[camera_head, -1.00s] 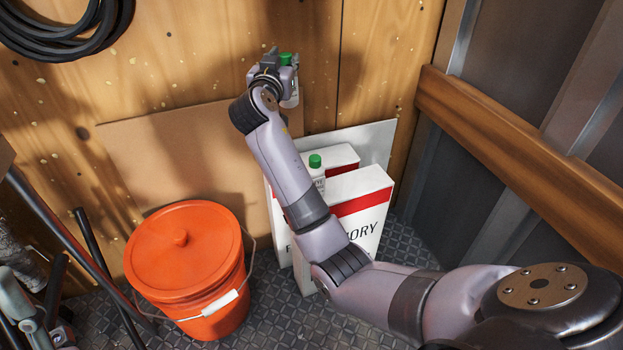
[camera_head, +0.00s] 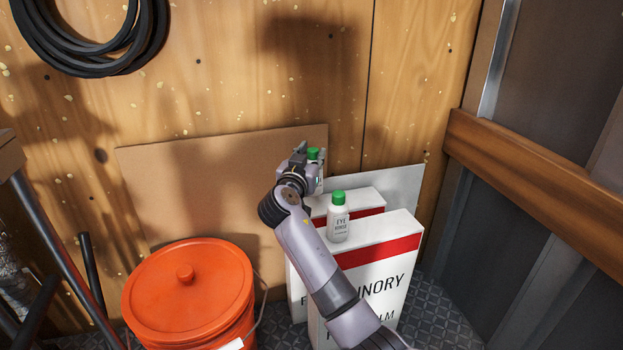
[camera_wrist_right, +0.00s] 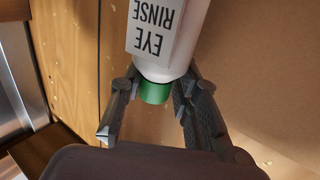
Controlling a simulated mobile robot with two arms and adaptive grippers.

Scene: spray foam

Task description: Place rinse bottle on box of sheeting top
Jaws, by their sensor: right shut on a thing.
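My right gripper (camera_head: 308,165) is shut on a white rinse bottle with a green cap (camera_head: 314,154), mostly hidden behind the fingers in the head view. The right wrist view shows this bottle (camera_wrist_right: 168,35) with "EYE RINSE" lettering and its green cap between the two fingers. The bottle is up near the wall, behind and above the boxes. A second eye rinse bottle (camera_head: 338,222) stands upright on top of the white boxes; I cannot tell on which. The front box (camera_head: 385,265) has a red band and partly hidden lettering. A similar box (camera_head: 352,203) stands behind it. My left gripper is out of view.
An orange lidded bucket (camera_head: 188,295) stands left of the boxes. A brown board (camera_head: 220,180) and a pale panel (camera_head: 402,185) lean on the wood wall. A wooden rail (camera_head: 540,185) runs along the right wall. A black hose coil (camera_head: 95,65) hangs upper left.

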